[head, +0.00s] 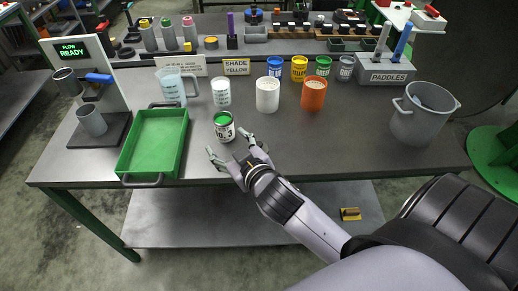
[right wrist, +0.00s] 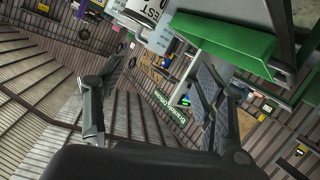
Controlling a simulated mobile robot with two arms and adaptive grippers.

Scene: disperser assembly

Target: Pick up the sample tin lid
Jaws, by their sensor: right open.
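The sample tin (head: 224,130), with a white label reading "NO. 3", stands upright near the front of the bench. Its round top (head: 222,118) is green inside a pale rim; I cannot tell whether this is a lid or paint. My right gripper (head: 229,145) is open and empty, just in front of the tin, with its fingers spread. No separate lid can be made out clearly. My left gripper is out of view.
A green tray (head: 125,160) lies left of the tin. Behind are a clear jug (head: 172,87), a measuring cup (head: 221,92), a white cup (head: 267,95) and an orange cup (head: 314,95). A grey bucket (head: 419,125) stands right. The bench (head: 350,140) is clear between.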

